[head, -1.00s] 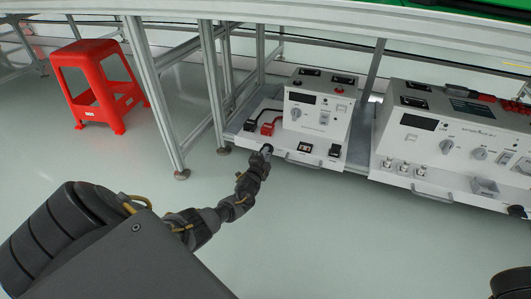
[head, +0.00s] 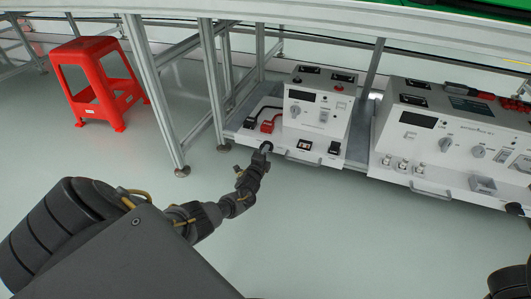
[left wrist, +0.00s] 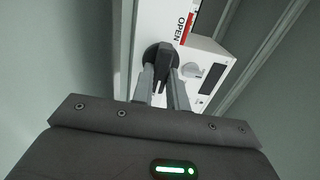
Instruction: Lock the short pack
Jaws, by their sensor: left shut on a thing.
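The smaller white pack (head: 317,110) sits on a low shelf under the bench, with a front ledge carrying a red plug and a black plug (head: 250,122). At the left end of its front edge is a black knob (head: 266,146). My left gripper (head: 262,152) reaches this knob from the front. In the left wrist view, the two grey fingers (left wrist: 162,88) are shut on the black knob (left wrist: 160,58), beside a label reading "OPEN" (left wrist: 181,29). The fingers hide part of the knob. My right gripper does not show.
A larger white unit (head: 455,140) stands to the right, with a handle (head: 430,190) at its front. A red stool (head: 98,82) stands at the left. Metal bench legs (head: 160,110) rise left of the pack. The floor in front is clear.

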